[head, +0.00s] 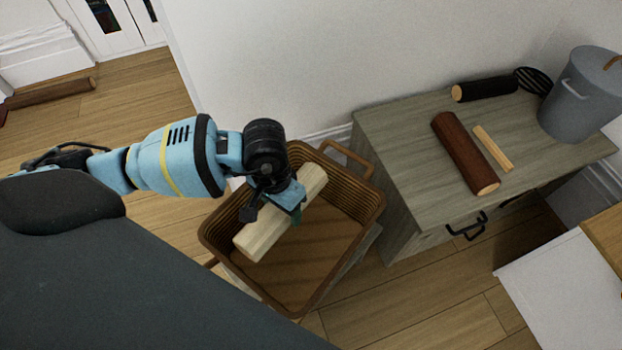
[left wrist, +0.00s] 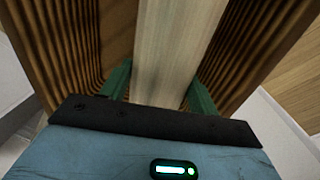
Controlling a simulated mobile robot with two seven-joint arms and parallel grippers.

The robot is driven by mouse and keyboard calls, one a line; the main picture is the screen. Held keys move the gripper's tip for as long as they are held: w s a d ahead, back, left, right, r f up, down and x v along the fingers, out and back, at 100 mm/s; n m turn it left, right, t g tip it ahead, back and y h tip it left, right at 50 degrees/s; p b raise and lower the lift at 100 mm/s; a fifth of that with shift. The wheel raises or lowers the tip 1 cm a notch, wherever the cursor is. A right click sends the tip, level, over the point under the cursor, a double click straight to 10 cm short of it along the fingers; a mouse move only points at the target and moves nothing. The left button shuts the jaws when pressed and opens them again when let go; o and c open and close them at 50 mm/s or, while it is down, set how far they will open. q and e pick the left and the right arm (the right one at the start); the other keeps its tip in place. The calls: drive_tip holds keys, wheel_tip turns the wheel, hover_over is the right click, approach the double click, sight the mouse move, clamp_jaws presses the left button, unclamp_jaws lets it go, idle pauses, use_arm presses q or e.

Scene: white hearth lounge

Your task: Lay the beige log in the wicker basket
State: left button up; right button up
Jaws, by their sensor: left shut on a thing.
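The beige log (head: 265,228) is a pale squared piece, held aslant over the wicker basket (head: 371,205), within its rim as seen in the head view. My left gripper (head: 294,208) is shut on the log near its middle. In the left wrist view the beige log (left wrist: 172,45) runs between the green fingers of my left gripper (left wrist: 157,92), with the ribbed basket walls (left wrist: 65,50) on both sides. I cannot tell whether the log touches the basket floor. The basket is otherwise empty where it shows. My right gripper is not in view.
A grey wooden cabinet (head: 395,135) stands right of the basket. On it are a dark red-brown log (head: 463,150), a thin light stick (head: 493,148), a black log (head: 485,88) and a grey bucket (head: 580,95). A white wall is behind. Another brown log (head: 50,92) lies on the floor far left.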

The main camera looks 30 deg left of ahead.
sight(288, 237)
use_arm(q)
drive_tip(key=shift+f, duration=0.95)
drive_tip(key=shift+w+f, duration=0.1)
drive_tip(key=shift+f, duration=0.15)
drive_tip(key=shift+f+b, duration=0.2)
drive_tip(key=shift+b, duration=0.1)
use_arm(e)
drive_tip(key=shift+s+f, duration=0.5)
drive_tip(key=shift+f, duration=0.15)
